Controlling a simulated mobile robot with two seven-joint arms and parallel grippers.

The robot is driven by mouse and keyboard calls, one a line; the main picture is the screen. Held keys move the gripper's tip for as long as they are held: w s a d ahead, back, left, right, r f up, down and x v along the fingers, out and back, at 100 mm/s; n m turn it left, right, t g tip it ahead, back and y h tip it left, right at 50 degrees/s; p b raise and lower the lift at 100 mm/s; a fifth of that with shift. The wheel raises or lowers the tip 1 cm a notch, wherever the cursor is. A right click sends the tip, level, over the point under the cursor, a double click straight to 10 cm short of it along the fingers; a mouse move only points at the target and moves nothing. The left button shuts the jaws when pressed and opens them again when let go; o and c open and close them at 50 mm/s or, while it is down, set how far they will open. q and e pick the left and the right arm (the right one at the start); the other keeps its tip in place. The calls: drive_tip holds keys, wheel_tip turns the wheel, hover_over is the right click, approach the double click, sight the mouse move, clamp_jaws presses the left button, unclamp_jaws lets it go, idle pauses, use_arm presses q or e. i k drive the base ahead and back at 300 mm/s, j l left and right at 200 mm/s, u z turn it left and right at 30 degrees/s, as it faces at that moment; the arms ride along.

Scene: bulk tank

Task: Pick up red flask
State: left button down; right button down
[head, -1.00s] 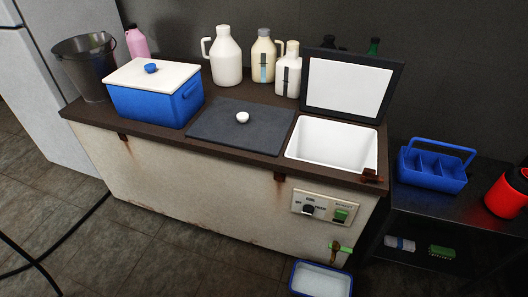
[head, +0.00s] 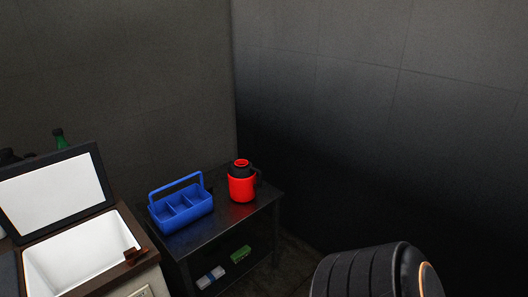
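The red flask (head: 241,187) stands upright on the dark side table (head: 232,217), near its right end. It has a red body, a black collar and handle, and a red ring on top. A dark ribbed part of my own arm shows at the bottom right, well apart from the flask. Neither gripper's fingers show in the head view. Nothing touches the flask except the table top.
A blue divided caddy (head: 181,207) with a raised handle stands left of the flask. A green box (head: 240,254) and a white-and-blue pack (head: 211,277) lie on the lower shelf. The open white tank basin (head: 80,262) is at left; walls close the corner behind.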

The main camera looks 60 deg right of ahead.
sight(242, 173)
drive_tip(key=z, duration=1.85)
drive_tip(key=i+l+u, duration=0.15)
drive_tip(key=i+l, duration=0.25)
drive_tip(key=i+l+u, duration=0.15)
drive_tip(key=i+l, duration=0.25)
drive_tip(key=i+l+u, duration=0.1)
drive_tip(key=i+l, duration=0.4)
drive_tip(key=i+l+u, duration=0.15)
drive_tip(key=i+l, duration=0.25)
drive_tip(key=l, duration=0.15)
drive_tip(key=i+l+u, duration=0.15)
drive_tip(key=i+l, duration=0.25)
drive_tip(key=l, duration=0.15)
